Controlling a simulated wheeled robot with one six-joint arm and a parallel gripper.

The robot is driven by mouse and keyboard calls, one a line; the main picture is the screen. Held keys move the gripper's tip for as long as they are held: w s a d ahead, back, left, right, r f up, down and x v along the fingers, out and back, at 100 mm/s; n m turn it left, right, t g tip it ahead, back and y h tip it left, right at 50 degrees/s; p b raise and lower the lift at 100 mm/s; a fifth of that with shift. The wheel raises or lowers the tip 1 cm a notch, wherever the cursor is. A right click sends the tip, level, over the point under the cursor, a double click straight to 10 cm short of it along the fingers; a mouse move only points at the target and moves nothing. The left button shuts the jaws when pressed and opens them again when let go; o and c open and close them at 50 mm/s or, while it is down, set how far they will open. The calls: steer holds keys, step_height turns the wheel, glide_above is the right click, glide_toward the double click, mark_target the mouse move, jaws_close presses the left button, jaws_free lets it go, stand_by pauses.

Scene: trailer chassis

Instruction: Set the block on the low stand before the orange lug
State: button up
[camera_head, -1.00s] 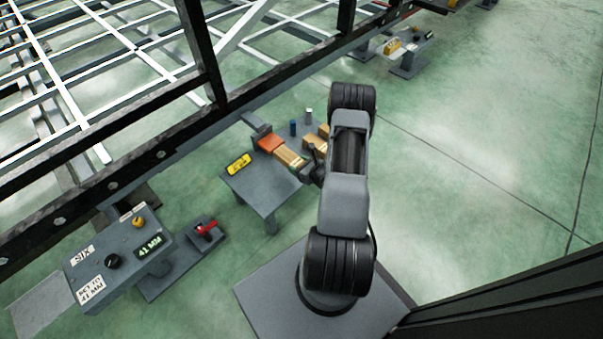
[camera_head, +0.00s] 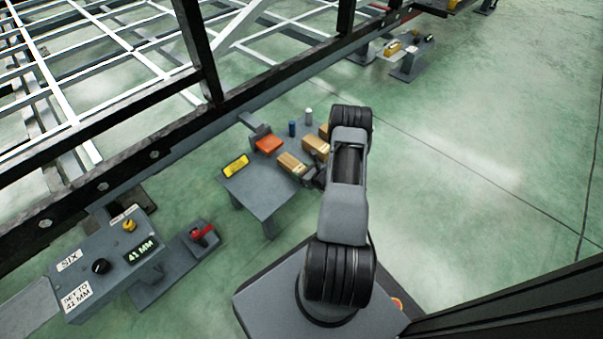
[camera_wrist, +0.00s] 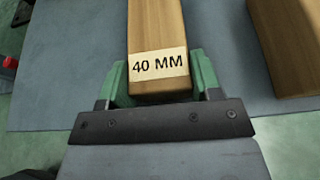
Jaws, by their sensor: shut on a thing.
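The low grey stand (camera_head: 262,195) is in the middle of the head view. The orange lug (camera_head: 269,145) is at its far edge, beside the chassis rail. My gripper (camera_wrist: 160,88) is shut on a wooden block (camera_wrist: 156,28) marked "40 MM", with green fingers on both sides of its near end. In the head view this held block (camera_head: 290,165) is over the stand in front of the lug, with a gap between them. My arm partly hides the gripper there. I cannot tell whether the block touches the stand top.
A second wooden block (camera_head: 315,146) stands right of the held one; another shows partly behind my arm. A blue cylinder (camera_head: 292,128) and a pale one (camera_head: 308,117) stand behind. The stand's front is clear.

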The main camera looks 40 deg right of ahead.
steer(key=shift+f, duration=0.15)
steer(key=o, duration=1)
